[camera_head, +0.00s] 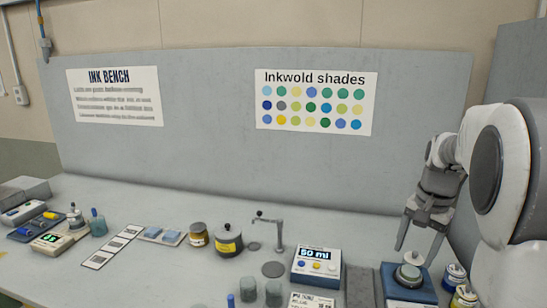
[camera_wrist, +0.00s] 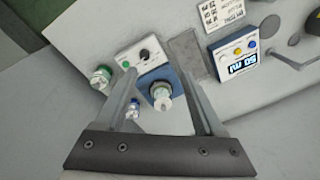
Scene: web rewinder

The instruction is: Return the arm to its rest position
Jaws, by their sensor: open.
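My gripper (camera_head: 421,243) is at the right of the head view, pointing down over a blue device (camera_head: 420,290) on the bench. Its two fingers are apart. A jar with a pale lid (camera_head: 408,272) sits on top of the blue device, below the fingers. In the wrist view, my gripper (camera_wrist: 163,90) shows its fingers spread on either side of the jar (camera_wrist: 162,97), with nothing seen held between them. The blue device (camera_wrist: 175,80) also shows there with its white control panel (camera_wrist: 145,54). My arm reaches in from the right edge.
A dispenser reading 50 ml (camera_head: 316,264) stands left of the blue device, with a tap (camera_head: 277,230) beyond it. Small jars (camera_head: 455,276) stand close on the right. Several pots, cards and instruments fill the bench's left. A grey wall panel (camera_head: 220,140) rises behind.

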